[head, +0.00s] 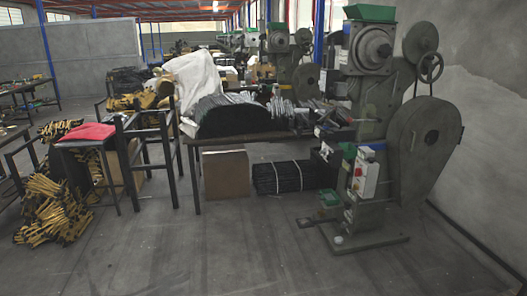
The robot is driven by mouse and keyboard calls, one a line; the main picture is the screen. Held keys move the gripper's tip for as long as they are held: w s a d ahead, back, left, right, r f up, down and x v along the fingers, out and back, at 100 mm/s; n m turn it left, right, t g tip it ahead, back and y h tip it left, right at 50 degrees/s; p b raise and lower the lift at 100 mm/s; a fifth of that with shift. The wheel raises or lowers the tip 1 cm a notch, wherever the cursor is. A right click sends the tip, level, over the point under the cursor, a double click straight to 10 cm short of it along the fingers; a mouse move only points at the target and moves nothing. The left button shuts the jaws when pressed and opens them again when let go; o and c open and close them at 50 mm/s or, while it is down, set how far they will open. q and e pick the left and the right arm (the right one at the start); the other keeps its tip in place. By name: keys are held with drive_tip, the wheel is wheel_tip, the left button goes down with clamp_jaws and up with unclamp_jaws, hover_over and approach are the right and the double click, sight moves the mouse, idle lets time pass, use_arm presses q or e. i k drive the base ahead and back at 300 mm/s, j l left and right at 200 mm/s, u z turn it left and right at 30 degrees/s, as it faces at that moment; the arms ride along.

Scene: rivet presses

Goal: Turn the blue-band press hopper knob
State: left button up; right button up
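A large grey-green rivet press (425,150) stands at the right, with a green hopper (369,13) on top. A round drum-like part (376,47) with a small knob-like centre sits just below the hopper. A small blue strip (373,147) shows at the press's middle; I cannot tell if it is the blue band. A handwheel (430,68) is on the press's right side. I cannot clearly make out which part is the hopper knob. Neither of my grippers is in view.
A workbench (230,137) with metal parts on a black cover stands left of the press. A cardboard box (226,174) and a dark bundle (282,177) lie beneath. A chair-like frame (150,150) and yellow-black piles (55,210) are further left. The front floor is clear.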

sight(384, 51)
drive_tip(key=i+j, duration=0.1)
drive_tip(key=i, duration=1.25)
drive_tip(key=i+z, duration=0.7)
drive_tip(key=i+j+z, duration=0.1)
drive_tip(key=i+z, duration=0.25)
drive_tip(key=i+l+z, duration=0.15)
drive_tip(key=i+z, duration=0.15)
drive_tip(key=z, duration=0.15)
drive_tip(key=i+l+z, duration=0.1)
drive_tip(key=i+z, duration=0.3)
drive_tip(key=i+l+z, duration=0.15)
drive_tip(key=i, duration=0.35)
drive_tip(key=l, duration=0.1)
